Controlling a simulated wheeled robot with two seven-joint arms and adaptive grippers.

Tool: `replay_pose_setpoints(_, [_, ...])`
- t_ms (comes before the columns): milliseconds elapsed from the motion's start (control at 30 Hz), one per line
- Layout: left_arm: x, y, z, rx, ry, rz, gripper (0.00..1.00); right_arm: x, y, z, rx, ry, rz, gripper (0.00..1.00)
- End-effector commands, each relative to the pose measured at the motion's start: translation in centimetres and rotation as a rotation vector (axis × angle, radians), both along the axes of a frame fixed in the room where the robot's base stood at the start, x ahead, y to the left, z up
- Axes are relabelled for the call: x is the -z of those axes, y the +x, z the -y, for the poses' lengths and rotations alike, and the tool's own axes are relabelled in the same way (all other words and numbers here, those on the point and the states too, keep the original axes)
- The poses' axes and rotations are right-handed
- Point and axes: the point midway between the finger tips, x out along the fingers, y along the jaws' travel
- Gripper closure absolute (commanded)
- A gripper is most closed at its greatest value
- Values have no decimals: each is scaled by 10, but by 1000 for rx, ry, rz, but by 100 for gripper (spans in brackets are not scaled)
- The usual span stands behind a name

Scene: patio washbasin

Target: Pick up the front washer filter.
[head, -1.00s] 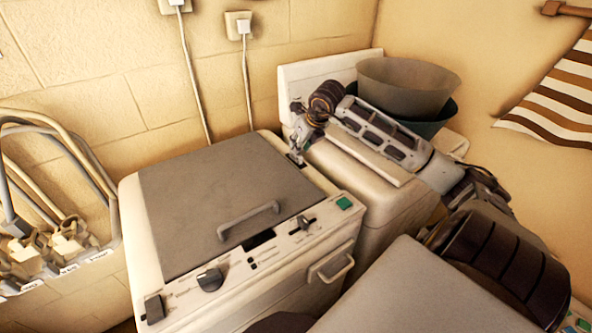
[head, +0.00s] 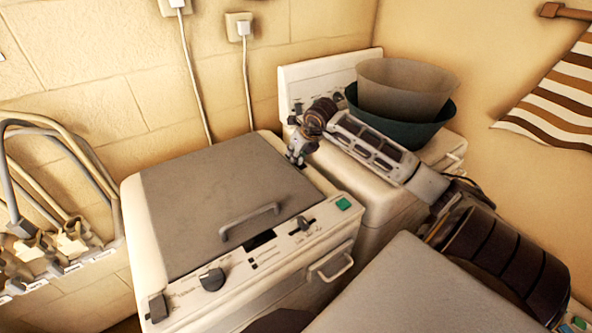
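The front washer (head: 140,215) is a cream machine with a grey lid (head: 225,185), a lid handle (head: 250,221) and a control panel with knobs. A small pale loop handle (head: 330,268) is on its front face. I cannot make out a separate filter. My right arm reaches in from the right across the rear machine. My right gripper (head: 297,158) is at the lid's far right corner, pointing down; whether it touches the washer is unclear. Its fingers are small and partly overlapped, so I cannot tell if they are open. My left gripper is not in view.
A second white machine (head: 375,205) stands behind to the right, with a dark green basin (head: 430,130) and a beige tub (head: 405,85) nested on it. Curved pipes with taps (head: 75,235) are at left. A striped cloth (head: 555,110) hangs on the right wall.

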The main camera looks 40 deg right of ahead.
Motion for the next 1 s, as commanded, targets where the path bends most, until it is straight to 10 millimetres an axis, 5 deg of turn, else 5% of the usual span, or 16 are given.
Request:
replay_pose_setpoints(267, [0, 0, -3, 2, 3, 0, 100, 0, 0, 0, 0, 0, 0, 74])
replay_pose_setpoints(467, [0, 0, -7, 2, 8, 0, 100, 0, 0, 0, 0, 0, 0, 100])
replay_pose_setpoints(1000, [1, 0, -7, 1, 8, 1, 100, -5, 0, 0, 0, 0, 1, 100])
